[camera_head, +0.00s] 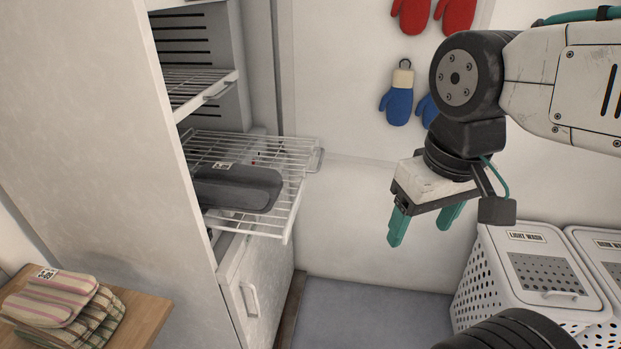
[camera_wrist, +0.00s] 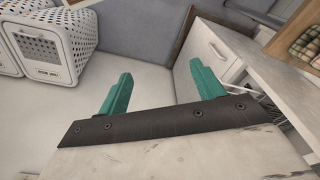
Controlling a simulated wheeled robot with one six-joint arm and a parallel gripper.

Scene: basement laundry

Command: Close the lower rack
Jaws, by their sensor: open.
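The lower rack (camera_head: 287,207) is a white wire shelf that sticks out of the open cabinet in the head view. A dark grey folded item (camera_head: 238,190) with a small tag lies on it. The rack has a small handle at its front right corner. My gripper (camera_head: 421,231), with teal fingers, is open and empty. It hangs to the right of the rack, apart from it, fingers pointing down. In the wrist view the open fingers (camera_wrist: 160,90) show with nothing between them. A bit of white wire shows at the right edge there, partly hidden by the gripper.
An upper wire rack (camera_head: 205,92) sits higher in the cabinet (camera_head: 115,130). A white drawer front (camera_head: 262,280) is below. Perforated laundry bins (camera_head: 490,265) stand at right. Mitts (camera_head: 398,104) hang on the wall. Striped folded cloths (camera_head: 50,300) lie on a wooden surface at left.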

